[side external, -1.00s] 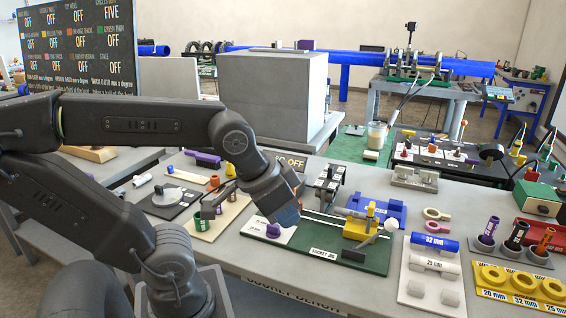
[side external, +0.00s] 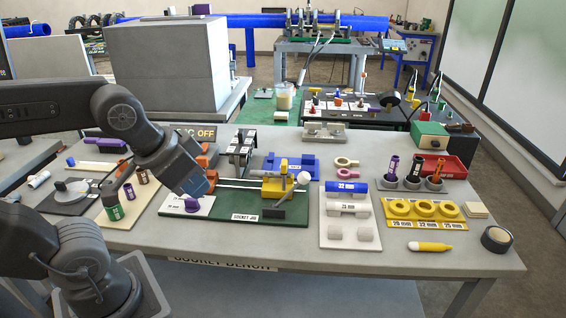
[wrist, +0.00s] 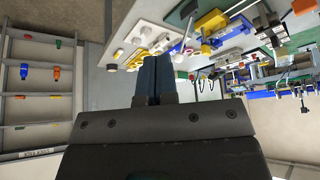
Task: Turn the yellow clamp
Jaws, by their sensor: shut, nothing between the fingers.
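The yellow clamp (side external: 278,187) sits on the green socket jig board (side external: 255,217), near its right part, in the side view. A white round knob (side external: 303,178) is at its right end. My gripper (side external: 201,190) has blue fingers pointing down, to the left of the clamp and apart from it. In this view it is near a purple piece (side external: 192,203) on a small white plate; whether they touch is unclear. In the wrist view my gripper (wrist: 155,56) has its two blue fingers together, empty.
Right of the jig is a white tray (side external: 348,240) with blue and white pipe pieces. A blue block (side external: 290,163) stands behind the clamp. A yellow holder (side external: 425,212) and a tape roll (side external: 497,239) are farther right.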

